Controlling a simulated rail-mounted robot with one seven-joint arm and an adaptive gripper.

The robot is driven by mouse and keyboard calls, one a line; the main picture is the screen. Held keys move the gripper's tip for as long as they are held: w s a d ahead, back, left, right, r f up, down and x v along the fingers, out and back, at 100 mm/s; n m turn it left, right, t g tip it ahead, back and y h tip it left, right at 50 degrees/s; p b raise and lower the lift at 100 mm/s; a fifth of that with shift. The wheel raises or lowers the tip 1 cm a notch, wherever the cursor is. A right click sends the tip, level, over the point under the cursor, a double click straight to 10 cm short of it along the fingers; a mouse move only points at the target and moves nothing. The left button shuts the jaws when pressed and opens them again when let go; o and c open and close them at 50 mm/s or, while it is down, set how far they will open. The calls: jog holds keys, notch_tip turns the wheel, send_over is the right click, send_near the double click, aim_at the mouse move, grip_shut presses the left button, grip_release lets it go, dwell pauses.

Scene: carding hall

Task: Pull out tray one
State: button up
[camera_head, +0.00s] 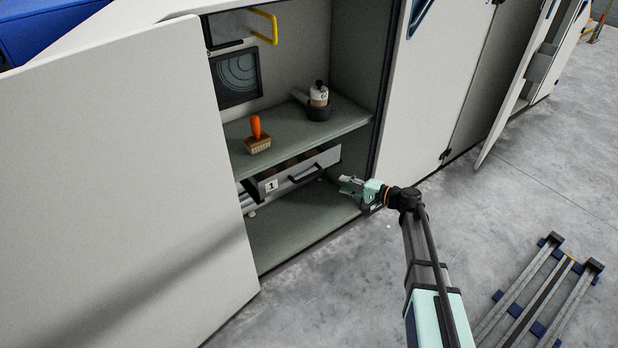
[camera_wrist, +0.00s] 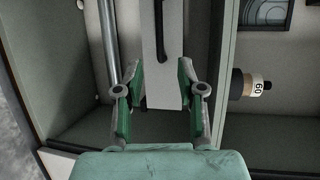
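Tray one (camera_head: 292,181) is a grey drawer under the middle shelf of the open cabinet, with a "1" label at its left and a black handle (camera_head: 305,173) on its front. Dark and brownish contents show over its front edge. My gripper (camera_head: 346,184) is near the tray's right end, apart from the handle in the head view. In the wrist view, turned sideways, the tray's pale front (camera_wrist: 163,92) and the black handle (camera_wrist: 160,50) lie beyond my gripper (camera_wrist: 158,76). Its two fingers are spread apart, with nothing visibly held.
Open cabinet door (camera_head: 115,180) stands left. A metal rod (camera_wrist: 108,40) runs beside the tray. Floor rails lie right.

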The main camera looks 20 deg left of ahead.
aim_at(309, 176)
jog(key=b+x, duration=0.2)
jog(key=x, duration=1.3)
jog(key=shift+a+f, duration=0.15)
jog(key=shift+f, duration=0.05)
grip_shut()
